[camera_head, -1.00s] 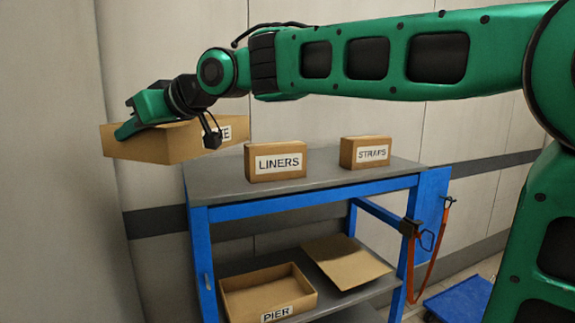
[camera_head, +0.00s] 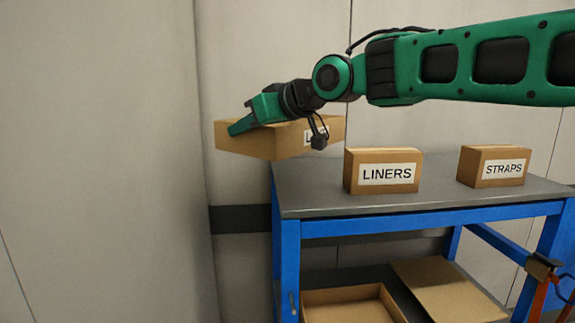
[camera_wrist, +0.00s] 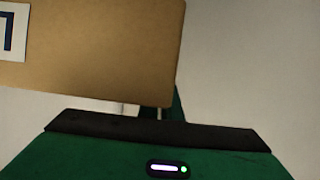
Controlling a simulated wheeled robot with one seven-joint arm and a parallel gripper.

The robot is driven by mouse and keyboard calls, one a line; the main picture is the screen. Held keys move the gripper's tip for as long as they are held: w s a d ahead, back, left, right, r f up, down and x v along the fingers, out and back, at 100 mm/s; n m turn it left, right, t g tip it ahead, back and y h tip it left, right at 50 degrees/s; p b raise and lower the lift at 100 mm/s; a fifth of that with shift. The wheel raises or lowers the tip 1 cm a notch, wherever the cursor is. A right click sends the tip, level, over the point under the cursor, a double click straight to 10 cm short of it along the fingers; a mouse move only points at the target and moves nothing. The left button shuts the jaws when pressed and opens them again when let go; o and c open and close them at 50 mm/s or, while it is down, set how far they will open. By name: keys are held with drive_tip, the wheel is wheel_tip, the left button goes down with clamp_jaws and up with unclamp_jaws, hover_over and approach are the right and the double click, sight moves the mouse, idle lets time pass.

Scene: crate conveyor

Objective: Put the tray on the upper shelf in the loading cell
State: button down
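A cardboard tray (camera_head: 262,147) hangs in the air at the left, by the back left corner of the rack's upper shelf (camera_head: 430,198). Its label is mostly hidden by my arm. My gripper (camera_head: 240,128) is shut on the tray's near wall, and the tray looks roughly level. In the wrist view the cardboard (camera_wrist: 110,60) fills the upper left, with part of a white label at the edge. The fingertips are mostly hidden there. I cannot tell the exact gap between tray and shelf.
A LINERS box (camera_head: 383,172) and a STRAPS box (camera_head: 492,166) stand on the upper shelf. Below are an open tray (camera_head: 345,300) and a flat cardboard piece (camera_head: 445,288). The shelf's front left is bare.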

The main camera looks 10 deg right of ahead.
drive_tip(key=w+d+f, duration=0.1)
drive_tip(key=d, duration=0.1)
drive_tip(key=w+d+f, duration=0.4)
drive_tip(key=d, duration=0.1)
drive_tip(key=shift+f, duration=0.1)
wheel_tip(320, 180, down, 4)
drive_tip(key=shift+f, duration=0.1)
drive_tip(key=c, duration=2)
unclamp_jaws()
drive_tip(key=shift+w, duration=0.1)
